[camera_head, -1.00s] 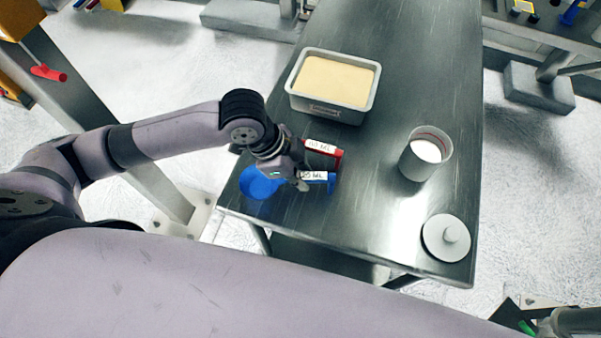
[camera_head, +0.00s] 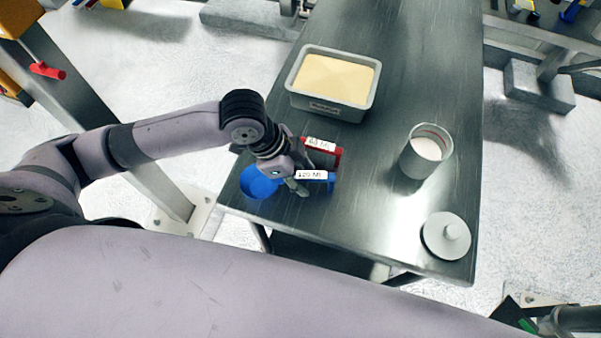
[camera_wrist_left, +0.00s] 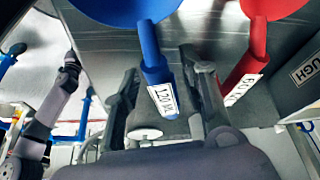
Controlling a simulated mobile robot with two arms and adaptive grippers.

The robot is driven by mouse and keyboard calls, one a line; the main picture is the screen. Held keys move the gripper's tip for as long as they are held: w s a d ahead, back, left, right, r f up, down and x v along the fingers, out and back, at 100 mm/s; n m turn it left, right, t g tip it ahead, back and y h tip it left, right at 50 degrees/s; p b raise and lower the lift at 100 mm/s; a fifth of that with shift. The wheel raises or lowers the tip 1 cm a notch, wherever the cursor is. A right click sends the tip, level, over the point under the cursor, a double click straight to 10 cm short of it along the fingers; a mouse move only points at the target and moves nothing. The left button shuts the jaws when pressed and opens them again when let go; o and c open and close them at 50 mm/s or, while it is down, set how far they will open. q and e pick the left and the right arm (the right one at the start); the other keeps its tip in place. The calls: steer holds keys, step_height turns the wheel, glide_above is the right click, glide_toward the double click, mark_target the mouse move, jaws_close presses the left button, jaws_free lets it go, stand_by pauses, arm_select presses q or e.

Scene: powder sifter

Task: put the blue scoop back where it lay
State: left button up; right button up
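The blue scoop (camera_head: 257,183) lies at the left edge of the steel table. Its handle, labelled 120 ML, points right in the head view. My left gripper (camera_head: 296,185) is low over that handle and hides part of the scoop. In the left wrist view the blue handle (camera_wrist_left: 157,75) runs between the two spread fingers of the left gripper (camera_wrist_left: 165,95), with gaps visible beside it. The gripper looks open around the handle. I cannot tell whether a finger touches it. My right gripper is not in view.
A red scoop (camera_head: 336,157) lies close beside the blue one, on its far side. A grey bin of pale powder (camera_head: 325,108) stands behind. A metal cup with white powder (camera_head: 410,162) and a round lid (camera_head: 435,238) are to the right. The table's middle (camera_head: 375,200) is clear.

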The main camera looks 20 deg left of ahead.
arm_select(q)
steer(key=v, duration=1.2)
steer(key=shift+s, duration=0.1)
